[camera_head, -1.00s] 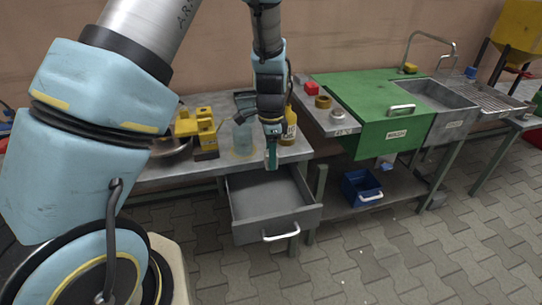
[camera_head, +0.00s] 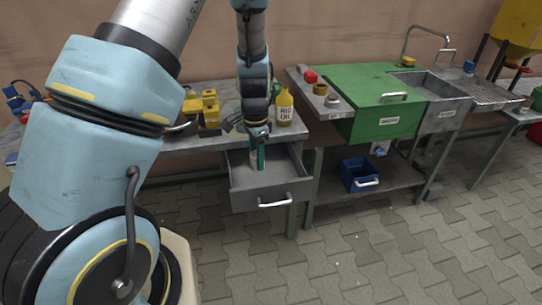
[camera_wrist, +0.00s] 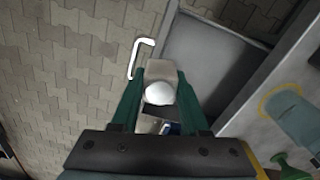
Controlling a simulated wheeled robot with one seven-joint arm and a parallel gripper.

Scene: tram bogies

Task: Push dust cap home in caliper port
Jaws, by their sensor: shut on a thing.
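My gripper (camera_head: 257,164) hangs in front of the workbench, over the open drawer (camera_head: 262,193). Its green fingers also show in the wrist view (camera_wrist: 160,92). They are shut on a small pale piece with a round white end (camera_wrist: 160,93); I cannot tell for sure whether it is the dust cap. A beige block-like part (camera_wrist: 161,70) shows at the fingertips, just beyond the white end. A yellow block-shaped part (camera_head: 209,110), possibly the caliper, stands on the bench left of my gripper. No port can be made out on it.
A yellow oil bottle (camera_head: 284,107) stands on the bench behind my gripper. The drawer's white handle (camera_wrist: 141,58) sticks out at the front. The paved floor in front is clear.

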